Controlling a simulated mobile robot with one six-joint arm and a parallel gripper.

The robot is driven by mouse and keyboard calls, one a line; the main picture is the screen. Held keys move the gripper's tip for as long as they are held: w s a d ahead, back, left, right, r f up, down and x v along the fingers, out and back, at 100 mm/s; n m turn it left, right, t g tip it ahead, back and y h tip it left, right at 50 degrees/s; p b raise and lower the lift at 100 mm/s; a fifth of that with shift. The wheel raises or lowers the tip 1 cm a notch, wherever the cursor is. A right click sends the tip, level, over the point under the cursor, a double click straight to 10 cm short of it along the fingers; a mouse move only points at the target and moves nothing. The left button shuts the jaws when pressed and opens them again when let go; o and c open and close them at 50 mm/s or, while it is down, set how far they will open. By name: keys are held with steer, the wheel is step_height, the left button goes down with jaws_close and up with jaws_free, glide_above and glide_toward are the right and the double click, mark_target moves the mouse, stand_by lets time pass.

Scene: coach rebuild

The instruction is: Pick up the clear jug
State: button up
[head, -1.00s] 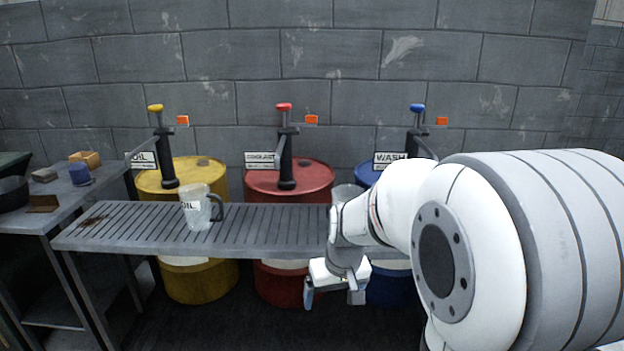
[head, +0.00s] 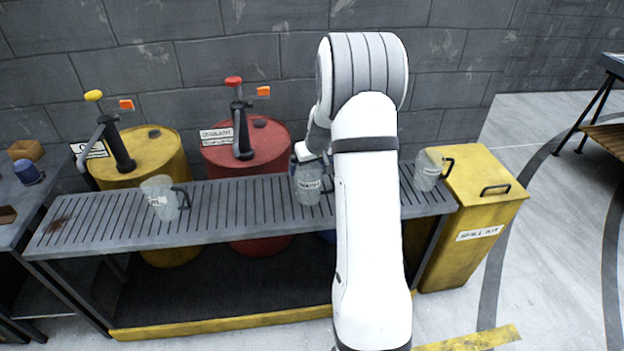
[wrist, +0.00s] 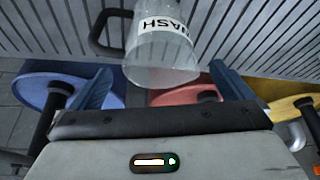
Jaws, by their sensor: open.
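A clear jug (head: 307,188) with a white label and dark handle stands upright on the slatted bench, just left of my arm. In the wrist view the label of the jug (wrist: 155,55) reads WASH, upside down, with its handle to the left. My gripper (head: 308,160) is over the back of this jug, partly hidden by my arm. In the wrist view the jug shows beyond and between the open, empty blue fingers; contact cannot be told. Another clear jug (head: 159,199) stands on the left of the bench, and a third (head: 428,170) on its right end.
The slatted bench (head: 240,205) has free room between jugs. Behind it stand a yellow drum (head: 150,160) and a red drum (head: 262,145) with upright pumps. A blue drum (wrist: 60,82) shows in the wrist view. A yellow spill bin (head: 475,210) stands at the right.

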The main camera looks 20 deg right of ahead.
mark_target(309, 173)
steer(key=x, duration=0.6)
steer(key=shift+w+p, duration=0.1)
steer(key=shift+p, duration=0.3)
steer(key=c, duration=1)
steer(key=shift+o, duration=0.2)
